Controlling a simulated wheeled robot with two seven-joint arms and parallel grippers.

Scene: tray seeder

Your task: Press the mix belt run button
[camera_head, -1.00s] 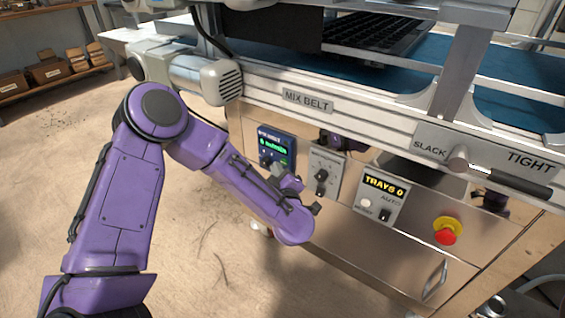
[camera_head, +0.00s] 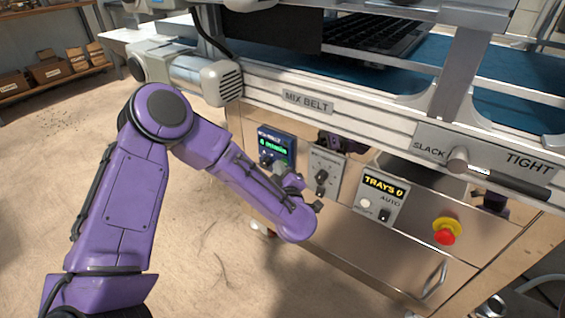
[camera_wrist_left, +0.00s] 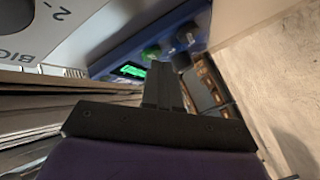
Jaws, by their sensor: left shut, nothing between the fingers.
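The blue control panel (camera_head: 284,139) with a lit green display sits on the machine's front, below and left of the MIX BELT label (camera_head: 307,102). My left gripper (camera_head: 279,172) is shut and empty, close in front of this panel's lower part. In the left wrist view, the closed fingers (camera_wrist_left: 161,75) point at the blue panel. Its display (camera_wrist_left: 131,70), a green button (camera_wrist_left: 151,53) and dark knobs show just beyond the tips. Whether the fingertips touch a button, I cannot tell. My gripper partly hides the panel's lower edge in the head view.
A grey knob panel (camera_head: 325,172) stands just right of the gripper. Further right are the TRAYS panel (camera_head: 380,199) and a red emergency stop (camera_head: 445,236). The SLACK/TIGHT lever (camera_head: 500,177) juts out at right. The floor at left is clear.

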